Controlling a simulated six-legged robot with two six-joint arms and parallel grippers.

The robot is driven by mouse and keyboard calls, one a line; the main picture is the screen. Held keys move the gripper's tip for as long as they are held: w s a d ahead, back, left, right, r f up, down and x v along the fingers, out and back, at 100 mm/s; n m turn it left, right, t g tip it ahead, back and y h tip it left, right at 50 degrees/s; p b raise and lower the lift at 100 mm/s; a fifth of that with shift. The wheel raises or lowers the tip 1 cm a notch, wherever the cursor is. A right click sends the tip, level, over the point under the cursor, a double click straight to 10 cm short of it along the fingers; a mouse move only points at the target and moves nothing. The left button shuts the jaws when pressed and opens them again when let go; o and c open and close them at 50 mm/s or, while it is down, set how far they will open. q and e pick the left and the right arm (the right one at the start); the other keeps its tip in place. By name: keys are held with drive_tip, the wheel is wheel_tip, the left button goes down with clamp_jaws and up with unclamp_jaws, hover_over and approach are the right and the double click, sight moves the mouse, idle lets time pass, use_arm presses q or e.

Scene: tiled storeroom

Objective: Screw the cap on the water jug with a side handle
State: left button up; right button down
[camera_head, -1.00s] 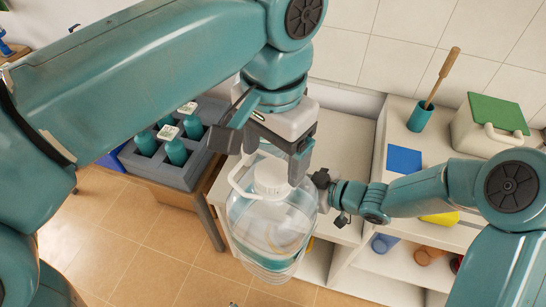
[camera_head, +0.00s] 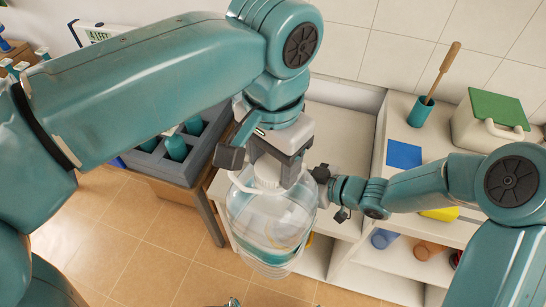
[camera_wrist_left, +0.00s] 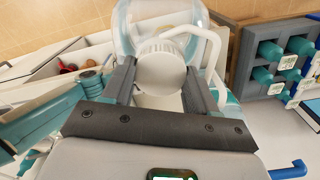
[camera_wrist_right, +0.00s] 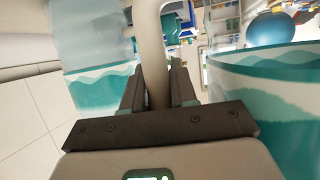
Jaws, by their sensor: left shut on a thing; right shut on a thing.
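The clear water jug (camera_head: 262,225) stands out in front of the low shelving in the head view, roughly upright. A white ribbed cap (camera_head: 267,183) sits at its neck, also seen in the left wrist view (camera_wrist_left: 160,65). My left gripper (camera_head: 272,171) comes down from above and is shut on the cap, one finger on each side. My right gripper (camera_head: 322,180) is at the jug's right side, shut on the white side handle (camera_wrist_right: 152,45). A white loop shows beside the cap. The thread between cap and neck is hidden.
A grey crate with teal bottles (camera_head: 176,148) stands on a table at the left. The white shelving (camera_head: 345,150) behind carries a blue square (camera_head: 404,155), a teal cup with a wooden-handled tool (camera_head: 420,112) and a green-lidded box (camera_head: 490,125). Tiled floor lies open below.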

use_arm(q)
drive_tip(key=o, duration=1.3)
drive_tip(key=shift+c, duration=0.2)
wheel_tip(320, 180, up, 12)
